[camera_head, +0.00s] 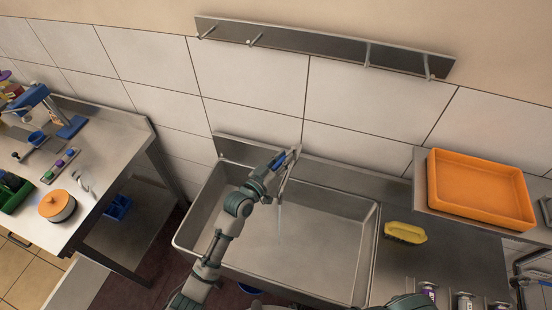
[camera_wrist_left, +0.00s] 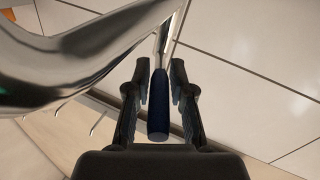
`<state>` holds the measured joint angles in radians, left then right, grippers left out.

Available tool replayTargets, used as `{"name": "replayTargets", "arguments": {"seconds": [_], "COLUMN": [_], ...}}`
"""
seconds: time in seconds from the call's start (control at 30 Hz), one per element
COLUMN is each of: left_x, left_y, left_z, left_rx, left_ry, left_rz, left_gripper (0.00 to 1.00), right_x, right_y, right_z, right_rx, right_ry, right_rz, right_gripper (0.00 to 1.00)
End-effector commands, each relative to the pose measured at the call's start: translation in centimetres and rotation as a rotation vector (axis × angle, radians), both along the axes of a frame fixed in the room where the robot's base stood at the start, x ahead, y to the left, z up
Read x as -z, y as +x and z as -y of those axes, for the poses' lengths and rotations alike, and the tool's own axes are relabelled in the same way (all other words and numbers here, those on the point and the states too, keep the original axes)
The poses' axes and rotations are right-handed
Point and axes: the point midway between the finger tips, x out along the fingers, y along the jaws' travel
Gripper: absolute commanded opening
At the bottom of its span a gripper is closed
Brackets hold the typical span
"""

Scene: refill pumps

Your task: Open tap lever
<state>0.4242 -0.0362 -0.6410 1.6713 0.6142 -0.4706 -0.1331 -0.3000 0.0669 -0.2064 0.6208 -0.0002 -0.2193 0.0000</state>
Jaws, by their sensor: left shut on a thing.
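The tap (camera_head: 290,172) is a metal fixture at the back of the sink. In the left wrist view its shiny metal body (camera_wrist_left: 85,62) fills the upper left. The tap lever has a dark blue handle (camera_wrist_left: 158,108); in the head view it is a small blue patch (camera_head: 279,158). My left gripper (camera_head: 276,163) reaches over the sink to it. In the left wrist view the left fingers (camera_wrist_left: 160,80) stand on both sides of the handle and are shut on it. A thin pale streak (camera_head: 280,218) hangs below the tap, perhaps water.
The sink (camera_head: 325,235) is a wide metal basin, otherwise clear. A yellow sponge or brush (camera_head: 405,232) lies on its right ledge, and an orange tray (camera_head: 480,190) stands on a shelf beyond. A side table (camera_head: 110,135) with several objects is at the left. A hook rail (camera_head: 325,47) hangs above.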

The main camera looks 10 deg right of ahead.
Motion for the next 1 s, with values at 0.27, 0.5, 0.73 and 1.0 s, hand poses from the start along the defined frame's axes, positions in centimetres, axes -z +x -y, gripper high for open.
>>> {"name": "replayTargets", "arguments": {"seconds": [0.27,0.5,0.73,1.0], "left_x": [0.7,0.9,0.6,0.6], "left_y": [-0.1,-0.1,0.1,-0.7], "left_z": [0.3,0.2,0.3,-0.5], "left_rx": [0.000,-0.001,-0.003,-0.005], "left_ry": [0.009,0.012,0.009,0.010], "left_rz": [-0.010,-0.013,-0.009,-0.008], "left_gripper": [0.00,0.34,0.47,0.47], "right_x": [-0.1,-0.1,-0.1,-0.1], "right_y": [0.0,0.0,0.0,-0.1], "right_z": [1.1,1.4,1.6,1.3], "right_rx": [0.001,0.004,0.004,0.001], "right_ry": [-0.013,-0.017,-0.018,-0.015], "right_rz": [0.000,0.000,-0.001,-0.001], "right_gripper": [0.40,0.40,0.40,0.40]}}
